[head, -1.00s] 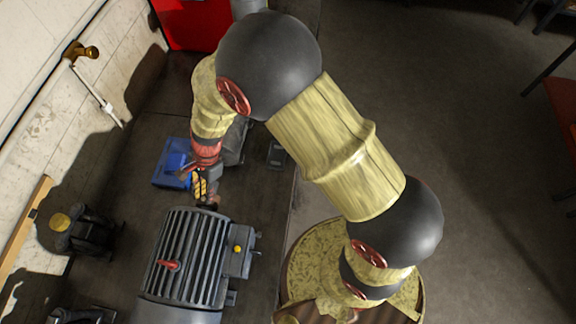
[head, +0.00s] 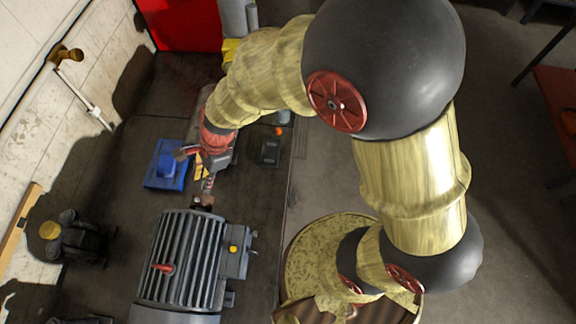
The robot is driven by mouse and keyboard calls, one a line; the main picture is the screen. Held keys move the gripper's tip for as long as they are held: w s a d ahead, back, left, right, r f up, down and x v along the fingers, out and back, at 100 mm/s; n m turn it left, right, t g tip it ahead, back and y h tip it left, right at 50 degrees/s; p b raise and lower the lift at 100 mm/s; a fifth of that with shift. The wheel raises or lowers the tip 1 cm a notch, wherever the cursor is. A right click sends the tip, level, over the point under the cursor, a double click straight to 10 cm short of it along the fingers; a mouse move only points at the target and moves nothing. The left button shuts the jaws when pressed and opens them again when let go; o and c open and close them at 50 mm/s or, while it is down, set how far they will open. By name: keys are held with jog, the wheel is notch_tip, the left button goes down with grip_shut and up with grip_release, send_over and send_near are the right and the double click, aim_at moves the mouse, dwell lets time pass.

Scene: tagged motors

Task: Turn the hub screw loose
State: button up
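A grey finned motor (head: 190,255) with a red tag (head: 162,267) lies on the dark bench. A small brownish hub (head: 204,200) shows at the far end of its shaft. My gripper (head: 205,184) is just beyond the hub, at the end of my arm that comes in from the upper right. Its fingers look close to the hub or touching it; I cannot tell which. The hub screw is too small or hidden to make out. The finger gap is too small to read.
A blue box (head: 165,165) lies left of my gripper, and a small black box (head: 270,151) to its right. A dark device with a yellow top (head: 72,238) stands left of the motor. A red cabinet (head: 182,22) stands at the back.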

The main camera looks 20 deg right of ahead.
jog(key=s+d+r+n+t+h+b, duration=0.1)
jog(key=s+d+n+t+b, duration=0.1)
jog(key=d+n+b, duration=0.5)
jog(key=s+d+r+n+t+h+b, duration=0.2)
jog(key=s+d+n+b, duration=0.2)
jog(key=d+b, duration=0.7)
jog(key=shift+s+d+n, duration=0.25)
jog(key=shift+d+n, duration=1.15)
jog(key=shift+d, duration=1.05)
jog(key=shift+o, duration=1.3)
